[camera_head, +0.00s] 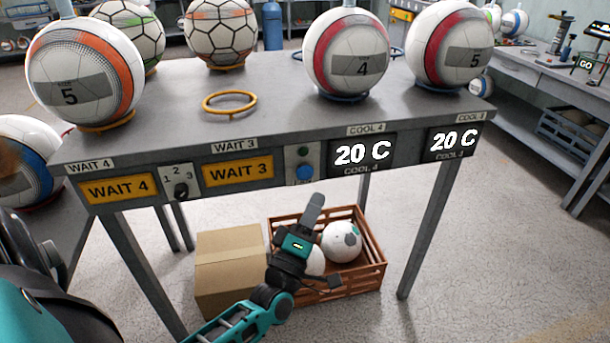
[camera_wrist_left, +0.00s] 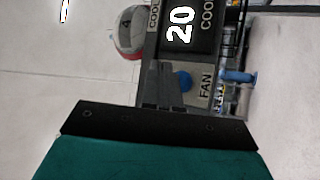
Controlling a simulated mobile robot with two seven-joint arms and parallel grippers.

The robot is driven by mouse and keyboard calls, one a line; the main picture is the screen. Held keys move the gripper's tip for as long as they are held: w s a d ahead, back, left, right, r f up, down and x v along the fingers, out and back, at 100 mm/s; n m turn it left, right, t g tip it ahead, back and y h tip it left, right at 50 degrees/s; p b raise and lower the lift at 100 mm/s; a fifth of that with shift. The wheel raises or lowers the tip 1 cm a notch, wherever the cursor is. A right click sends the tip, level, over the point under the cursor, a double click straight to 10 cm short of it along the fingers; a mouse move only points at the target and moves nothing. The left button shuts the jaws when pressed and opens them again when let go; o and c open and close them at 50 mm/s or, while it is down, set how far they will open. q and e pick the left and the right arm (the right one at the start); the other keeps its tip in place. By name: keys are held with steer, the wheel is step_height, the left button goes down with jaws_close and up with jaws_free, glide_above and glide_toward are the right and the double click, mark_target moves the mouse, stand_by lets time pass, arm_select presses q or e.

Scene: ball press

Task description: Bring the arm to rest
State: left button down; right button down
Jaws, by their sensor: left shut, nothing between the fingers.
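My left gripper (camera_head: 314,202) is in front of the table's front edge, with its fingers pointing up. It is shut and empty. Its tips are a little below and right of a panel with a blue button (camera_head: 304,173) and a green lamp. In the left wrist view the shut dark fingers (camera_wrist_left: 165,85) point toward the side-turned FAN panel, with the blue button (camera_wrist_left: 184,81) just right of the tips. I cannot tell whether they touch the panel. My right gripper is not in view.
The table (camera_head: 270,75) carries several balls on rings and one empty yellow ring (camera_head: 229,102). Its front shows WAIT signs, a selector knob (camera_head: 180,190) and 20 C displays (camera_head: 363,153). Below are a cardboard box (camera_head: 230,265) and a crate (camera_head: 372,255) with balls. Open floor lies right.

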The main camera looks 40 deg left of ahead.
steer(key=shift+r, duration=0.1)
